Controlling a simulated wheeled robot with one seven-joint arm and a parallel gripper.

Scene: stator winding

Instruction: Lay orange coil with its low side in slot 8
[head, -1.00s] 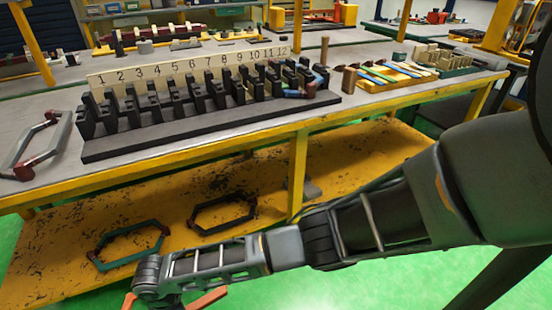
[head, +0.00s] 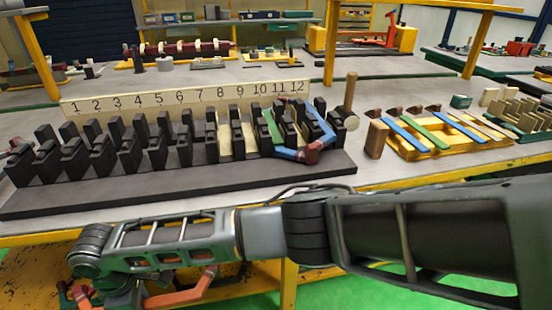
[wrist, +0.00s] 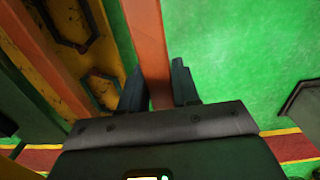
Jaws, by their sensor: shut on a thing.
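My gripper (wrist: 158,85) is shut on the orange coil (wrist: 147,35), one straight bar of which runs between the two fingers in the wrist view. In the head view part of the orange coil (head: 183,291) shows at the bottom left, in front of and below the bench top; the rest is hidden by my arm or cut off. The black stator rack (head: 180,185) stands on the bench with numbers 1 to 12 on a cream strip behind it. The 8 label (head: 220,94) is right of the middle. Pale liners show around slots 8 and 9.
A blue coil (head: 290,153) with brown ends sits at the rack's right end. A yellow tray (head: 430,150) holds coloured strips. The bench's yellow front edge lies behind my arm.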

